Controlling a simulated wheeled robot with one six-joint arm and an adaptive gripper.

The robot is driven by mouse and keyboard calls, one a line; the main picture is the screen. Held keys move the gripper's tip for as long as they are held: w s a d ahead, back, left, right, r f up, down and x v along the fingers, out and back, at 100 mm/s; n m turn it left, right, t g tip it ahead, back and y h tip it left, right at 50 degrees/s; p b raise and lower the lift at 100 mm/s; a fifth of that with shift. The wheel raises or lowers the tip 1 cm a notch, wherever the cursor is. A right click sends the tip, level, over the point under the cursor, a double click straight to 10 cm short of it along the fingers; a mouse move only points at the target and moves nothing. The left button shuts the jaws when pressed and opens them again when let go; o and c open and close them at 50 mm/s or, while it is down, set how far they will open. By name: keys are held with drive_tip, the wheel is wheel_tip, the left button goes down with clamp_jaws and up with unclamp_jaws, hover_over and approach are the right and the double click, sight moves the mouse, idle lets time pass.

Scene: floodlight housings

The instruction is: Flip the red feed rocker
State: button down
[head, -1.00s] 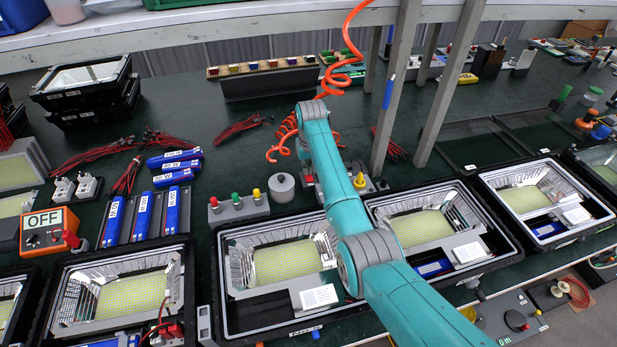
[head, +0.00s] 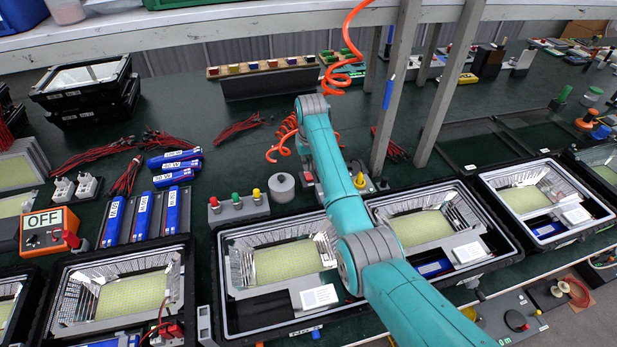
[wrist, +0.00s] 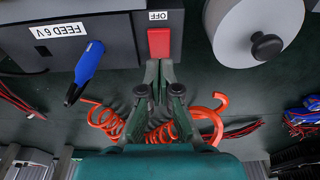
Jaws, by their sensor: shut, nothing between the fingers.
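In the wrist view, the red feed rocker (wrist: 159,42) sits on the face of a grey box (wrist: 112,38), below a white "OFF" label (wrist: 158,15). The box also carries a "FEED 6 V" label (wrist: 58,30). My gripper (wrist: 158,68) is shut and empty, its fingertips together just below the rocker's lower edge in the picture. I cannot tell whether they touch it.
Orange coiled hose (wrist: 104,122) lies behind the fingers. Floodlight housings (head: 265,333) line the bench front.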

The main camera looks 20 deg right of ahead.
sight(308, 174)
drive_tip(key=shift+r, duration=2.35)
